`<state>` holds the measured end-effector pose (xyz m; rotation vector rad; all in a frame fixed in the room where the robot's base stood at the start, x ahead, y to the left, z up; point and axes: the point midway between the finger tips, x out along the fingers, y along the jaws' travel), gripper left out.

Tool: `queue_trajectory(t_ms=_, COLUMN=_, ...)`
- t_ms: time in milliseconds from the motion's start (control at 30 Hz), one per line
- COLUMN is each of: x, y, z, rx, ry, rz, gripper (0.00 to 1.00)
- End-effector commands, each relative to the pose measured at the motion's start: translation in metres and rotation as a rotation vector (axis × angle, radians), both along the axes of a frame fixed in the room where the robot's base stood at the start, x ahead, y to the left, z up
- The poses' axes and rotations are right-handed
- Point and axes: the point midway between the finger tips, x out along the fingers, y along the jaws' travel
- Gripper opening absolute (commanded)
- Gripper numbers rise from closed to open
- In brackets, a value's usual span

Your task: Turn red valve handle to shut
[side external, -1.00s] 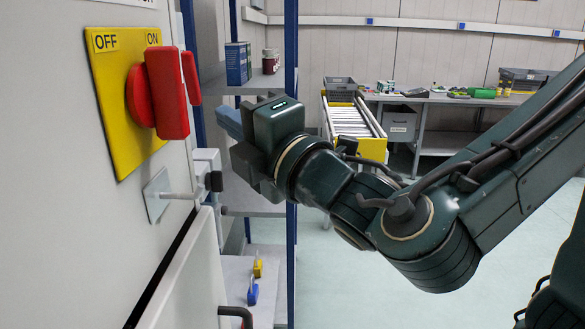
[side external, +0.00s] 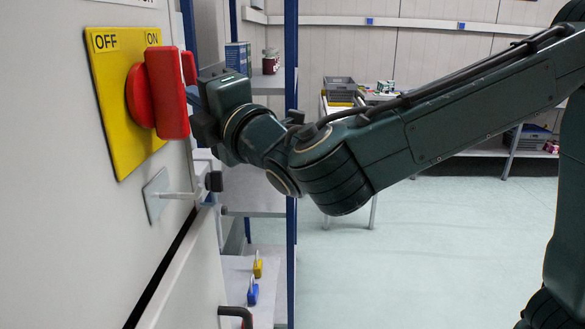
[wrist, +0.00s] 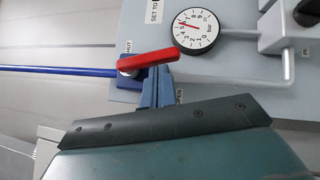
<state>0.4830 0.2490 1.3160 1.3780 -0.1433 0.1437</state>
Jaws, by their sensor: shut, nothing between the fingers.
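The red valve handle (wrist: 148,62) shows in the wrist view as a flat lever lying nearly level in the picture, its right end tipped slightly up. It sits on a grey panel at the end of a blue pipe (wrist: 60,70). A SHUT label (wrist: 128,47) is above its left part and an OPEN label (wrist: 179,96) is below its right end. My gripper (wrist: 156,82) is shut and empty, its blue fingertips just below the handle's middle. I cannot tell if they touch it.
A round gauge (wrist: 195,30) and white pipework (wrist: 272,40) are close by the handle. In the side view, a red rotary switch (side external: 166,92) on a yellow OFF/ON plate (side external: 107,65) stands in front of my gripper. A blue-framed shelf (side external: 291,160) is behind.

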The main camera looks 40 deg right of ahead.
Motion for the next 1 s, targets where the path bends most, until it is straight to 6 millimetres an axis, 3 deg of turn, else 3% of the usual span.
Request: queue_trajectory(t_ms=1000, x=0.0038, y=-0.0042, z=-0.0025, rx=-0.069, ry=-0.068, rz=-0.001, gripper=0.0)
